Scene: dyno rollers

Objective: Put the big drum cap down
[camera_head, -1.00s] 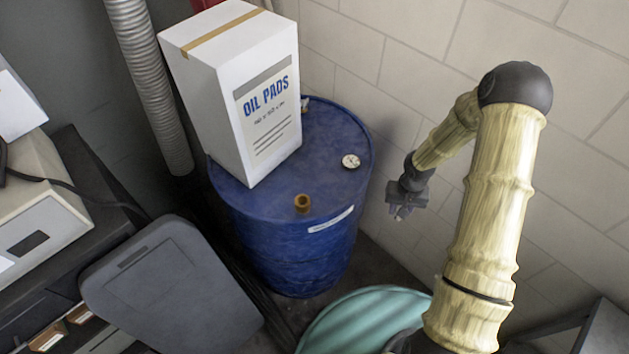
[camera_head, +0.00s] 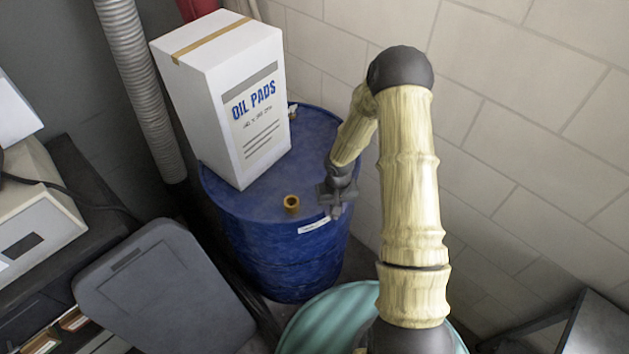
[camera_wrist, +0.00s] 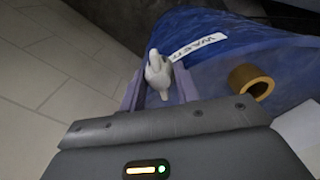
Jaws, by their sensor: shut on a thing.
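My gripper (camera_head: 337,208) is over the right front edge of the blue drum (camera_head: 275,240), to the right of the brass-coloured ring opening (camera_head: 291,203) on the drum's top. In the wrist view my gripper (camera_wrist: 158,88) is shut on a small pale off-white piece (camera_wrist: 158,72), which I take to be the big drum cap. The piece sticks out past the fingertips. The same view shows the drum (camera_wrist: 225,55) and the ring opening (camera_wrist: 250,82) to the right of the fingers. I cannot tell whether the piece touches the drum.
A white "OIL PADS" box (camera_head: 215,105) stands on the drum's top at the back left. A grey lidded bin (camera_head: 160,285) is at the front left and a teal round container (camera_head: 325,318) is in front. A block wall (camera_head: 520,160) is at the right.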

